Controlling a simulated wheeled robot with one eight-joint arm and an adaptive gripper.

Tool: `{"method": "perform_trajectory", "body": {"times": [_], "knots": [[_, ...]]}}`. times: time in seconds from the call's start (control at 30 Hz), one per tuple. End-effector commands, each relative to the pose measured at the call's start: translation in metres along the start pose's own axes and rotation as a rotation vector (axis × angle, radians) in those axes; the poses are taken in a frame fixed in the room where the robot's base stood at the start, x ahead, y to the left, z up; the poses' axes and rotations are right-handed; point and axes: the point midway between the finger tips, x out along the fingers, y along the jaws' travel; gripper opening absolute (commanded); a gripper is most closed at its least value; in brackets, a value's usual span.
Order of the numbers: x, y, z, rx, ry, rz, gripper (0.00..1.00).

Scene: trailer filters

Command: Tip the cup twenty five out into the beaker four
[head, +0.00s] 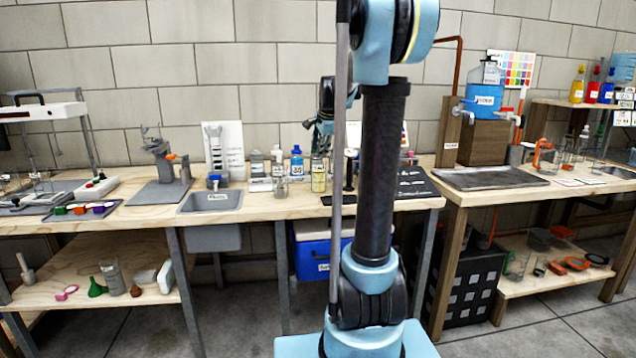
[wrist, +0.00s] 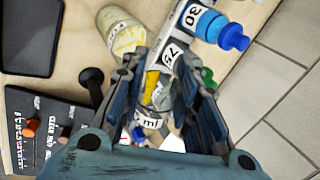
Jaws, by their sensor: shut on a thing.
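My gripper (wrist: 158,78) is in the middle of the wrist view, its two blue-grey fingers closed around a small clear vessel with a white label (wrist: 148,122). The label's visible part reads "ml"; I cannot confirm that this is the cup twenty five. Yellow shows between the fingers, but I cannot tell if it is inside the vessel. In the head view, my gripper (head: 318,133) hangs above the back of the bench, and what it holds is too small to make out. I cannot tell which vessel is the beaker four. A jar with pale yellow contents (wrist: 122,32) stands near the fingertips.
A blue-capped bottle marked 30 (wrist: 212,24) stands close to the fingers; it also shows in the head view (head: 296,163). A grey sink (head: 210,200) lies left of the bottles. A dark board with writing (head: 412,184) lies to the right, and a grey tray (head: 490,178) on the right bench.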

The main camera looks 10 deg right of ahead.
Motion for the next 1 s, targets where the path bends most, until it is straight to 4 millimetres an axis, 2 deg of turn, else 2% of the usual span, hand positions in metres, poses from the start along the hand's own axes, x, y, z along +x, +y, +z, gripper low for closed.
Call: {"method": "perform_trajectory", "body": {"times": [1.0], "knots": [[-0.0005, -0.0001, 0.0018, -0.04, 0.068, 0.0, 0.06]]}}
